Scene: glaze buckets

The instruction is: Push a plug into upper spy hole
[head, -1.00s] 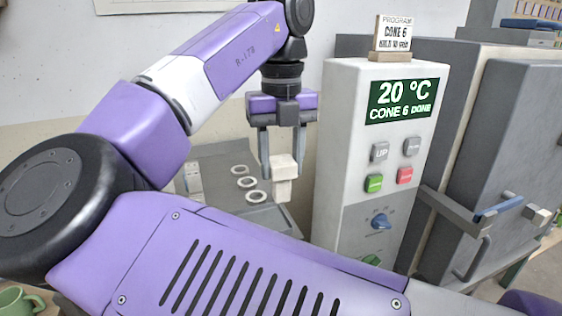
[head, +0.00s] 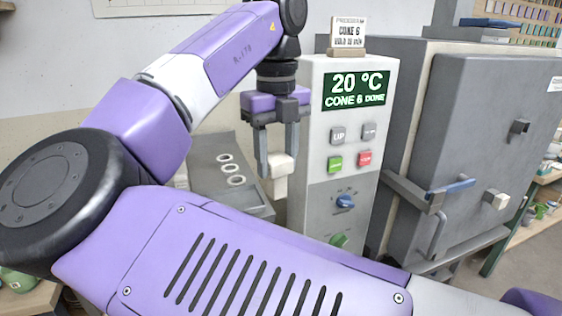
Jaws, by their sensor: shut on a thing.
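My gripper (head: 276,160) points down, left of the white control box, and is shut on a cream-white stepped plug (head: 279,184). The plug hangs upright between the fingers, well away from the kiln door. The grey kiln door (head: 465,130) is at the right. A dark square fitting (head: 519,127) sits high on its face and appears to be the upper spy hole; it is too small to see inside. Below it, a pale block (head: 496,199), like a plug, sticks out from the door.
The control box (head: 340,220) stands between my gripper and the kiln and reads 20 °C, CONE 6 DONE. A latch bar with a blue handle (head: 452,187) juts from the kiln front. A grey stand (head: 205,160) with white rings is behind my arm.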

